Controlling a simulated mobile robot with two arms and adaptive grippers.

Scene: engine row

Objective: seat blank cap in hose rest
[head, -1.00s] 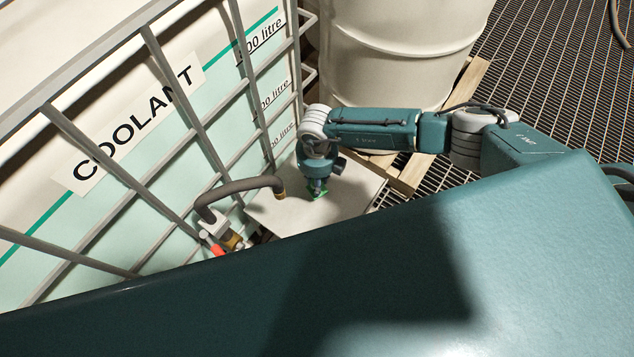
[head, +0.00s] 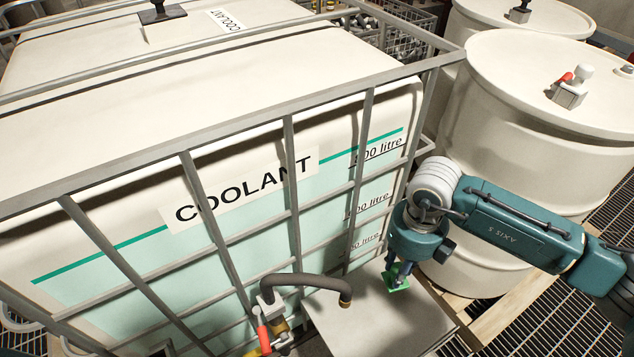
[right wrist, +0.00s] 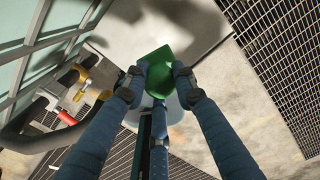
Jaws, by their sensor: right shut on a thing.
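A green piece (head: 397,282), which I take to be the blank cap, is in my right gripper (head: 398,272). The right wrist view shows the green piece (right wrist: 152,75) between the fingertips of the right gripper (right wrist: 154,80), which is shut on it. In the head view it appears over the back part of a pale grey plate (head: 375,318). I cannot tell whether it touches the plate. A dark hose (head: 305,281) bends over, its brass end at the plate, left of the gripper. I cannot make out a distinct hose rest. My left gripper is out of view.
A caged coolant tank (head: 230,255) stands close on the left, its bars (head: 361,180) beside my right gripper. A valve with a red handle (head: 263,338) is at the hose's foot. A large cream drum (head: 540,130) stands behind my right arm. The plate's front is bare.

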